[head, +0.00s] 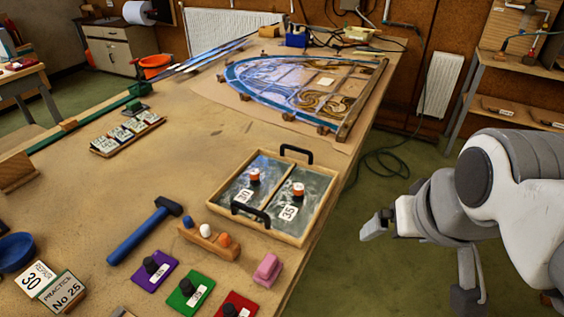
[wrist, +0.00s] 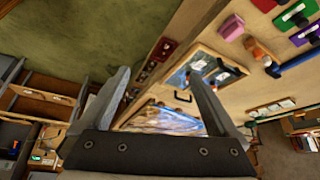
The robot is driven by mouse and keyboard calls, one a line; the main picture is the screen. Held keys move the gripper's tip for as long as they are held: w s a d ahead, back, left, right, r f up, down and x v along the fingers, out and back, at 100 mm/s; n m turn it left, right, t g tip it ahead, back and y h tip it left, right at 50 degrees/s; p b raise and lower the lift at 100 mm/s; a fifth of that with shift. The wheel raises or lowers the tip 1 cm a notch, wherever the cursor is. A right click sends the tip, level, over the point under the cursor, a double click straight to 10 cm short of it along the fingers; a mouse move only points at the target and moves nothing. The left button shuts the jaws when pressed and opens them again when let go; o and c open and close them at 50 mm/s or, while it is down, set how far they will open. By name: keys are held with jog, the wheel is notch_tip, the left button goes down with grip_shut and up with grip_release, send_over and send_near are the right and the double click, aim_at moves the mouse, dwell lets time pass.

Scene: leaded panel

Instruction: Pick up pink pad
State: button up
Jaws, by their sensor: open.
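The pink pad (head: 268,270) is a small pink block near the right edge of the workbench, just in front of the wooden tray. It also shows in the wrist view (wrist: 231,27), near the bench edge at the upper right. My gripper (head: 377,226) is off the bench to the right of the tray, over the green floor, apart from the pad. In the wrist view its two fingers (wrist: 158,88) are spread apart with nothing between them.
A wooden tray (head: 318,228) with black handles holds two weights beside the pad. A wooden holder (head: 208,241) with coloured knobs, a blue hammer (head: 145,230), and purple (head: 155,271), green (head: 190,288) and red (head: 235,306) pads lie nearby. A leaded panel (head: 300,85) lies farther back.

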jog(key=w+a+f+n+g, duration=0.2)
jog(key=w+a+n+g, duration=0.1)
jog(key=w+a+n, duration=0.5)
jog(key=n+g, duration=0.3)
jog(key=n, duration=0.2)
send_over(267, 262)
notch_tip(267, 262, down, 5)
jog(key=shift+n, duration=0.3)
notch_tip(267, 262, down, 17)
jog(key=b, duration=0.3)
jog(key=shift+s+d, duration=0.1)
jog(key=c, duration=1.3)
jog(key=shift+r, duration=0.1)
jog(key=shift+c, duration=0.2)
jog(key=shift+r, duration=0.65)
notch_tip(267, 262, up, 3)
jog(key=shift+p, duration=0.35)
jog(key=d+r+p, duration=0.1)
jog(key=d+r, duration=0.5)
jog(key=d, duration=0.5)
jog(key=shift+d+r, duration=0.3)
